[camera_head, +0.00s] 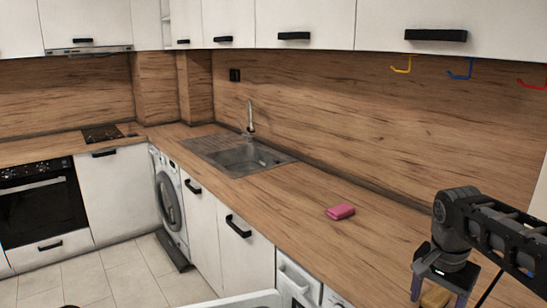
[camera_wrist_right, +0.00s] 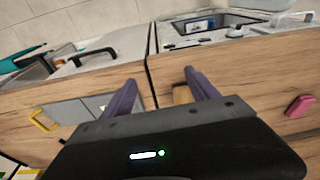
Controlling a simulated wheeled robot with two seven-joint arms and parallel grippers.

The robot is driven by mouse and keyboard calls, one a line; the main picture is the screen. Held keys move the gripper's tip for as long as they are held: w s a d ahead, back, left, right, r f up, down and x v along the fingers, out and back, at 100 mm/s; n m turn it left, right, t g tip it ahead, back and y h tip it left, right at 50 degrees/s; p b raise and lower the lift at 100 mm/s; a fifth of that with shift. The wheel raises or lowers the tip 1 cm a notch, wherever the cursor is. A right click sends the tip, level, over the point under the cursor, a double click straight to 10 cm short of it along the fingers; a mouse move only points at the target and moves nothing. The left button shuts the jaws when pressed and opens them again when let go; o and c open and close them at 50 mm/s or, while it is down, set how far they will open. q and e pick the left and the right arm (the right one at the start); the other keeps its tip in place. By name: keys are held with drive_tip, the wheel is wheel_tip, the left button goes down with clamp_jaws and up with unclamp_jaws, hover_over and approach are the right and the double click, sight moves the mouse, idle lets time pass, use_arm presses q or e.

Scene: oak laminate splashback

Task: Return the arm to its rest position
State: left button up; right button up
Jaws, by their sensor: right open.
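My right arm comes in at the right of the head view, over the front of the counter. Its gripper (camera_head: 438,298) points down with its two fingers apart. In the right wrist view the gripper (camera_wrist_right: 162,80) shows two purple-grey fingers spread apart. A tan wooden piece (camera_wrist_right: 182,94) shows beside the right finger there; I cannot tell whether they touch. A similar piece (camera_head: 434,294) shows between the fingers in the head view, partly hidden. My left gripper is not in view.
A pink sponge (camera_head: 341,212) lies on the wooden counter (camera_head: 270,205); it also shows in the wrist view (camera_wrist_right: 300,105). A sink (camera_head: 243,158) with a tap is farther back. Yellow, blue and red hooks (camera_head: 460,70) are on the splashback under the cupboards.

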drive_tip(key=w+a+f+n+t+y, duration=0.2)
drive_tip(key=w+a+f+n+t, duration=0.25)
drive_tip(key=w+a+f, duration=0.45)
drive_tip(key=a+f+n+y, duration=0.2)
drive_tip(key=a+f+n, duration=0.2)
drive_tip(key=a+f, duration=0.65)
drive_tip(key=s+a+f+g+y, duration=0.1)
drive_tip(key=s+a+f, duration=0.1)
drive_tip(key=s+f, duration=0.3)
drive_tip(key=s+a+f, duration=0.1)
drive_tip(key=s+f, duration=0.3)
drive_tip(key=f, duration=0.4)
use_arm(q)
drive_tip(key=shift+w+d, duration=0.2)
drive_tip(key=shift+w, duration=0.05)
use_arm(e)
drive_tip(key=s+a+f+g, duration=0.2)
drive_tip(key=s+f, duration=0.3)
drive_tip(key=s, duration=0.5)
drive_tip(key=s+a+f+g, duration=0.2)
drive_tip(key=s+f, duration=0.3)
drive_tip(key=s, duration=0.4)
drive_tip(key=shift+s+a+f+y, duration=0.3)
drive_tip(key=shift+s+a, duration=0.1)
drive_tip(key=shift+a, duration=0.2)
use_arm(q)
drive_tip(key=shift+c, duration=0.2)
use_arm(e)
drive_tip(key=shift+r, duration=0.1)
